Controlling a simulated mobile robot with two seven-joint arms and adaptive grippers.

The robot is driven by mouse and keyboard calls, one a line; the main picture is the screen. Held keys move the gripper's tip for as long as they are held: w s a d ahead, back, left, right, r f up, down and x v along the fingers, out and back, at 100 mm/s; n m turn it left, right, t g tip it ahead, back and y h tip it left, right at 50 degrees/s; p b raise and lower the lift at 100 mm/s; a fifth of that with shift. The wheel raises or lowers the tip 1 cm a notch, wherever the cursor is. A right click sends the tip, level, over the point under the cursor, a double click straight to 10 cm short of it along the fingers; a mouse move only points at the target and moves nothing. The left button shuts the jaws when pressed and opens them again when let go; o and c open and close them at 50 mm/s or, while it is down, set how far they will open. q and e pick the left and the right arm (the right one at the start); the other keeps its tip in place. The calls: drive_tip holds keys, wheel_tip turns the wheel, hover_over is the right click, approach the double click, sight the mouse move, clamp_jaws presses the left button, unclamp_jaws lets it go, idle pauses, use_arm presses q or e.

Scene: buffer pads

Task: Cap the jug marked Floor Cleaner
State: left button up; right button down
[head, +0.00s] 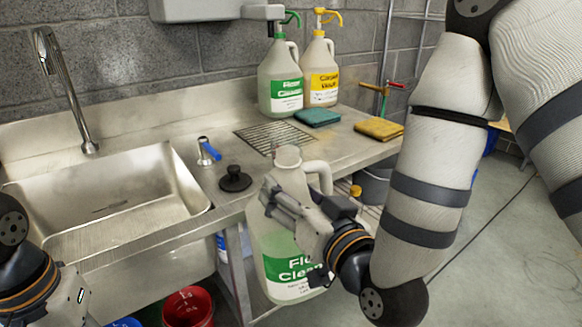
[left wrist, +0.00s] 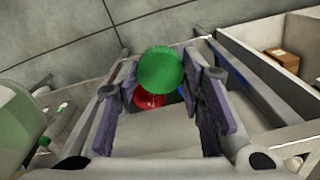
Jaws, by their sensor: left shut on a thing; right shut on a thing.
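The jug marked Floor Cleaner (head: 284,268) is a translucent jug with a green label and pale green liquid. It is held in front of the counter edge, roughly upright, and its neck (head: 287,156) is uncapped. My right gripper (head: 290,207) is shut on the jug near its upper body and covers part of it. A round green cap (left wrist: 160,70) sits between the fingers of my left gripper (left wrist: 163,92), which is shut on it. In the head view only part of my left arm shows at the lower left; its fingertips and the cap are not visible there.
A steel sink (head: 110,205) fills the left of the counter. A black plunger-like stopper (head: 235,180) and a blue-handled valve (head: 208,150) stand beside it. Two pump jugs, green-labelled (head: 280,85) and yellow-labelled (head: 320,75), stand behind two pads. A red bucket (head: 188,308) is below.

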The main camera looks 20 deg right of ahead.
sight(281, 268)
drive_tip(key=s+a+f+n+g+y, duration=0.3)
drive_tip(key=s+a+f+n+y, duration=0.2)
drive_tip(key=a+f+y, duration=0.3)
drive_tip(key=shift+s+a+f+n+g+y, duration=0.35)
drive_tip(key=shift+a+f+n, duration=0.4)
drive_tip(key=shift+a, duration=0.4)
drive_tip(key=shift+w, duration=0.1)
use_arm(q)
drive_tip(key=w+d+r+m, duration=0.2)
drive_tip(key=w+d+r, duration=0.1)
drive_tip(key=d+r, duration=0.5)
drive_tip(key=w+d+r+m, duration=0.3)
drive_tip(key=d+r, duration=0.5)
drive_tip(key=d, duration=0.4)
drive_tip(key=shift+w+d+r, duration=0.3)
drive_tip(key=shift+w+d, duration=0.1)
drive_tip(key=shift+w, duration=0.35)
drive_tip(key=shift+f, duration=2.05)
